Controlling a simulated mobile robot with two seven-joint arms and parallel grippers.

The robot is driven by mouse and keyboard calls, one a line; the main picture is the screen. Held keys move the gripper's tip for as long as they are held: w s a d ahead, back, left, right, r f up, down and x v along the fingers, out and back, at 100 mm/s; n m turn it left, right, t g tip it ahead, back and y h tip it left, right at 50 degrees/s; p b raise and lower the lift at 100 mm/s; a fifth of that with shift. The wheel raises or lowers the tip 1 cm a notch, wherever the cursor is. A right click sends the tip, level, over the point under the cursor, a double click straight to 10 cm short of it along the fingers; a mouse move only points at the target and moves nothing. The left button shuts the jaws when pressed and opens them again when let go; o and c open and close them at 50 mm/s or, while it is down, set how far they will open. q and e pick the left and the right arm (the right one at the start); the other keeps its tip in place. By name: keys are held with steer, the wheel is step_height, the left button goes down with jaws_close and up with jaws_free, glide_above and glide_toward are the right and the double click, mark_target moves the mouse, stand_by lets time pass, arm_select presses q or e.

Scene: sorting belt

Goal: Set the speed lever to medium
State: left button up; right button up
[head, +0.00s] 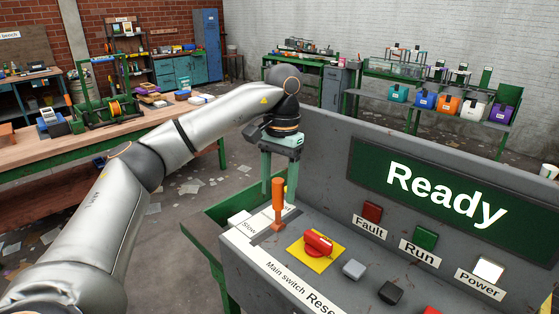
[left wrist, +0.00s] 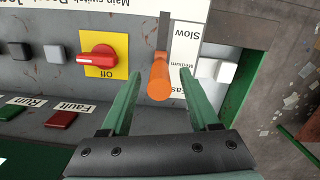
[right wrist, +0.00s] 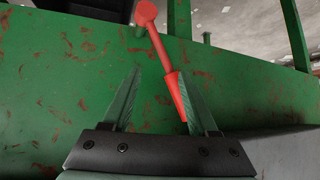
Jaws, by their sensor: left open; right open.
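The speed lever (head: 278,205) has an orange handle and stands in a slot at the left end of the grey console. In the left wrist view the lever (left wrist: 159,82) points toward the camera beside a white label plate (left wrist: 185,42) reading Slow, Medium and a partly hidden Fast. Its foot appears between the Slow and Fast ends, but the exact notch is unclear. My left gripper (head: 279,188) is open above the lever, with its fingers on either side of the handle; contact cannot be made out. My right gripper (right wrist: 160,78) is open and empty, outside the head view.
A red main switch (head: 318,243) on a yellow plate sits close to the lever. Grey (head: 354,269) and black (head: 391,292) buttons lie beyond. The upright panel has a "Ready" display (head: 446,195). A red rod (right wrist: 160,45) shows before a green surface (right wrist: 60,80) near my right gripper.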

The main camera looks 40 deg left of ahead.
arm_select(q)
steer(key=r, duration=0.8)
steer(key=w+r, duration=0.1)
steer(key=r, duration=0.3)
steer(key=shift+a, duration=0.1)
stand_by(0.4)
